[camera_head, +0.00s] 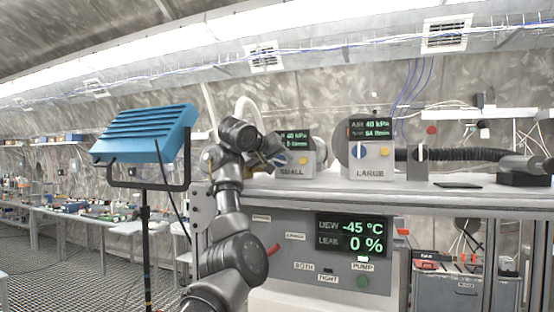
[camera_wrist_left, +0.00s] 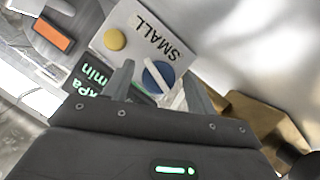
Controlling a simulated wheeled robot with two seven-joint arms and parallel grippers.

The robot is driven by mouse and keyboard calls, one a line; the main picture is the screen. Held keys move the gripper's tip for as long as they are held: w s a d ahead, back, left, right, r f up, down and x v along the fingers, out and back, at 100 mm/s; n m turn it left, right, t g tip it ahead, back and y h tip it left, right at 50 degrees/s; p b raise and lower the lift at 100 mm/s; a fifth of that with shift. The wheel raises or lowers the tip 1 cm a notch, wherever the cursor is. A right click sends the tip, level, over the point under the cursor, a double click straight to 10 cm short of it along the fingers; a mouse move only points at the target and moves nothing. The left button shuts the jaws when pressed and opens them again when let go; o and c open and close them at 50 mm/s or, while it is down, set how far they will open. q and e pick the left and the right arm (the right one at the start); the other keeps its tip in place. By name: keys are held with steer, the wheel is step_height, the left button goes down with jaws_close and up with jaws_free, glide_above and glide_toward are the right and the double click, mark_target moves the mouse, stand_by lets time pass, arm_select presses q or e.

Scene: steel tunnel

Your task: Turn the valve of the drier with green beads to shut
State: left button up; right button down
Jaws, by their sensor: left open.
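No green beads can be made out in either view. A grey box labelled SMALL (camera_head: 313,158) stands on the bench, with a display, a yellow button and a blue round knob with a white bar. In the left wrist view the blue knob (camera_wrist_left: 153,79) lies between the fingertips of my open left gripper (camera_wrist_left: 160,88); I cannot tell whether they touch it. In the head view my left gripper (camera_head: 272,160) is in front of the box's left side and partly hides it. A similar box labelled LARGE (camera_head: 369,172) stands to the right. My right gripper is not in view.
A blue lamp (camera_head: 145,133) on a stand is left of my arm. A black hose (camera_head: 450,155) runs right.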

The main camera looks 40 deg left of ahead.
arm_select(q)
steer(key=c, duration=1)
steer(key=shift+m+g+y+b, duration=0.3)
steer(key=shift+m+y+b, duration=0.35)
steer(key=shift+m, duration=0.45)
steer(key=shift+d+m+g+y+b, duration=0.1)
steer(key=shift+m+g+y+b, duration=0.25)
steer(key=shift+m+y, duration=0.7)
steer(key=m+y, duration=0.1)
steer(key=m, duration=0.1)
steer(key=shift+m, duration=0.35)
steer(key=shift+d+m+y+b, duration=0.15)
steer(key=shift+m+y+b, duration=0.2)
steer(key=shift+m+y, duration=0.85)
steer(key=shift+m, duration=0.3)
